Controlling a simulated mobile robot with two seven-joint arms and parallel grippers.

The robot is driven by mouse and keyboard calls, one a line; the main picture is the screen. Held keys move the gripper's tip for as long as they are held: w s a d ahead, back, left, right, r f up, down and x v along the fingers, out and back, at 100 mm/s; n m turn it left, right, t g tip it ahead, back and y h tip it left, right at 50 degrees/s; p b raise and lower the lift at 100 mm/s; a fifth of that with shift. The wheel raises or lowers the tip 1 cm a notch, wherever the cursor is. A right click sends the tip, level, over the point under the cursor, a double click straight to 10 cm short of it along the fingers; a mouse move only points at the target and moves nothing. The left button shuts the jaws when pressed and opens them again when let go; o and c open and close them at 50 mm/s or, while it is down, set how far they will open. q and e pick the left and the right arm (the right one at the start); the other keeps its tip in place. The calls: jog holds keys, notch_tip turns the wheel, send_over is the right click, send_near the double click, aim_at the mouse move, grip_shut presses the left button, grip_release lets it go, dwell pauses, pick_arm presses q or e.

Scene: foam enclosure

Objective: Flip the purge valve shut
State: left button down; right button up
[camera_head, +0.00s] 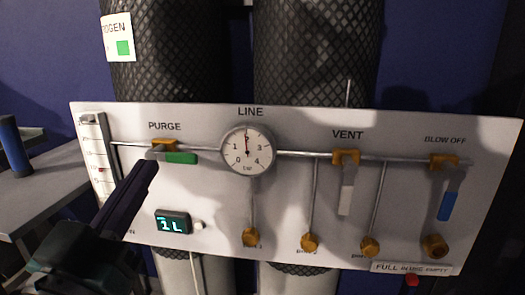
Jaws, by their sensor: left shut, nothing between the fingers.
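The purge valve is on the white panel under the label PURGE, with a brass body (164,145) on the thin pipe. Its green lever (180,158) lies about level, pointing right along the pipe. My left gripper (150,166) is dark and comes up from the lower left, with its fingers shut and empty. Its tips are just below and left of the green lever, next to the brass body. I cannot tell whether they touch the lever. My right gripper is not in view.
A round gauge (247,150) is right of the purge valve. The vent valve's white lever (346,190) and the blow off valve's blue lever (448,206) hang down. A small display (173,222) is below the purge valve. A grey table (50,180) stands at left.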

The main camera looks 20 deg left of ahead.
aim_at(176, 155)
pick_arm(q)
jog(key=w+b, duration=0.1)
jog(key=w, duration=0.2)
jog(key=w+a+b, duration=0.1)
jog(key=w, duration=0.2)
jog(key=w+a, duration=0.1)
jog(key=w, duration=0.2)
jog(key=shift+f+b, duration=0.4)
